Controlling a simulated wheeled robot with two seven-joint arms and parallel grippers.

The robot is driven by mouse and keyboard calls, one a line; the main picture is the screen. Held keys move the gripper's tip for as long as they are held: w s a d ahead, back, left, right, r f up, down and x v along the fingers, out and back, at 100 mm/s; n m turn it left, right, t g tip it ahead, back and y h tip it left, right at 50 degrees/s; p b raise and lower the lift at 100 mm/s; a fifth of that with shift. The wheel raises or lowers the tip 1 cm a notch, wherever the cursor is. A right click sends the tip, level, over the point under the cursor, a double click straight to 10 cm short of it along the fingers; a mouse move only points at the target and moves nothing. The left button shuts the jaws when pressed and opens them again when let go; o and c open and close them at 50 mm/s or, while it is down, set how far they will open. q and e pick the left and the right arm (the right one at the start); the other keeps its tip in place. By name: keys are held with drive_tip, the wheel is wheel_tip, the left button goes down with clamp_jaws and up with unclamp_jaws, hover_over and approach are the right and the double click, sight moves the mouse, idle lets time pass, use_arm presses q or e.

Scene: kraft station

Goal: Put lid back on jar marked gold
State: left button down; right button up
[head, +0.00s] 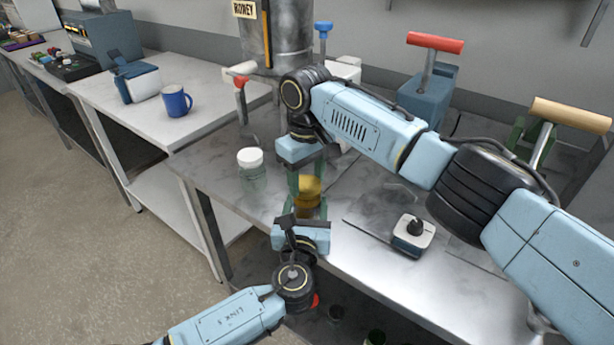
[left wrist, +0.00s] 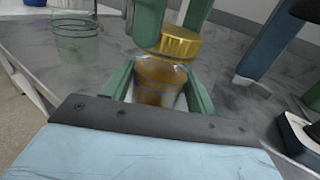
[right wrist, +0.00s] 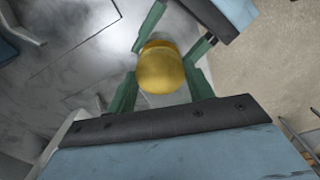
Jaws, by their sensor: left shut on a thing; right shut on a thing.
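The gold lid (left wrist: 174,42) is between the green fingers of my right gripper (head: 308,180), which is shut on it. It shows as a gold disc in the right wrist view (right wrist: 161,70). The jar (left wrist: 160,82), clear with amber contents, is directly below the lid. My left gripper (head: 301,212) is shut around the jar's body from the front. In the left wrist view the lid looks slightly tilted over the jar mouth. I cannot tell whether it is seated. Any gold marking on the jar is not readable.
A clear jar with a white lid (head: 250,158) stands to the left on the metal table (head: 222,180). A small device with a black knob (head: 413,233) sits to the right. A honey tank (head: 278,35) and red-handled press (head: 432,75) stand behind. A blue mug (head: 176,101) is on the side table.

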drive_tip(key=o, duration=1.2)
drive_tip(key=shift+c, duration=0.2)
drive_tip(key=shift+r, duration=0.15)
wheel_tip(320, 180, up, 12)
use_arm(q)
drive_tip(key=shift+c, duration=1.9)
unclamp_jaws()
